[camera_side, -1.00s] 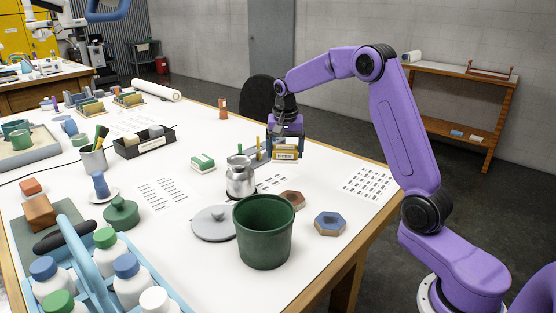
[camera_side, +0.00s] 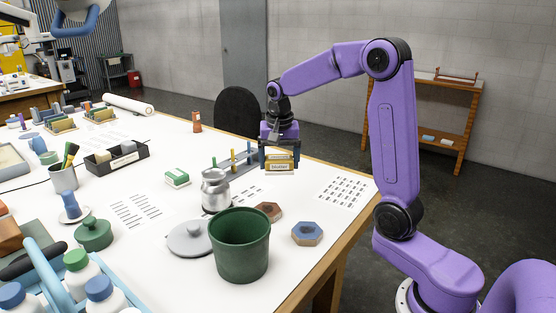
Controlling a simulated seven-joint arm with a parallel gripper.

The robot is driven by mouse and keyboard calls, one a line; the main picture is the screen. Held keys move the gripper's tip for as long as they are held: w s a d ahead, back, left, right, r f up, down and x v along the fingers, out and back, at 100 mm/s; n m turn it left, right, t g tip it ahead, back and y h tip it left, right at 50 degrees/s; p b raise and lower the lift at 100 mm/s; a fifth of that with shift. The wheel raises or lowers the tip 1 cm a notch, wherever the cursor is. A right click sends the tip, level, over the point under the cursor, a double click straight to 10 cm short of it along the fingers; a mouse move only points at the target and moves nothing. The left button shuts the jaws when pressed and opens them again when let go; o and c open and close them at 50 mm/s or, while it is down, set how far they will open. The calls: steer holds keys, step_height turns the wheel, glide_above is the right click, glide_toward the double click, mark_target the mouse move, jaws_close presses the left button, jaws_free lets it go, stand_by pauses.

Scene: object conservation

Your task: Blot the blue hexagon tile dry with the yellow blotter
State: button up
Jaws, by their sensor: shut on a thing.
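The yellow blotter (camera_side: 279,166) is a small block with a light label on its front face. My gripper (camera_side: 279,157) is shut on it, one finger on each side, and holds it over the far right part of the table. I cannot tell how far it is above the table. The blue hexagon tile (camera_side: 307,232) lies flat on the table near the right edge, nearer the camera than the gripper and a little to its right. Its top is blue with a brown rim and side. The blotter and the tile are apart.
A brown hexagon tile (camera_side: 267,211) lies left of the blue one. A green bucket (camera_side: 240,250), a grey lid (camera_side: 191,239) and a metal can (camera_side: 215,190) stand nearby. A printed sheet (camera_side: 346,191) lies flat at the right edge.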

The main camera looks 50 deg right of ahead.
mark_target(308, 229)
steer(key=shift+o, duration=0.7)
steer(key=shift+s+a+f+m, duration=0.15)
steer(key=shift+s+a+m, duration=0.25)
steer(key=shift+s, duration=0.05)
steer(key=s+a+f+m+g, duration=0.1)
steer(key=s+a+f+m, duration=0.1)
steer(key=s+m, duration=0.3)
steer(key=s+a+f+m, duration=0.2)
steer(key=s+a+m, duration=0.1)
steer(key=s, duration=0.4)
steer(key=shift+d+f, duration=0.2)
steer(key=shift+f, duration=2.45)
steer(key=shift+s+f, duration=0.1)
steer(key=shift+f, duration=0.5)
steer(key=shift+r, duration=0.1)
step_height(308, 229, up, 7)
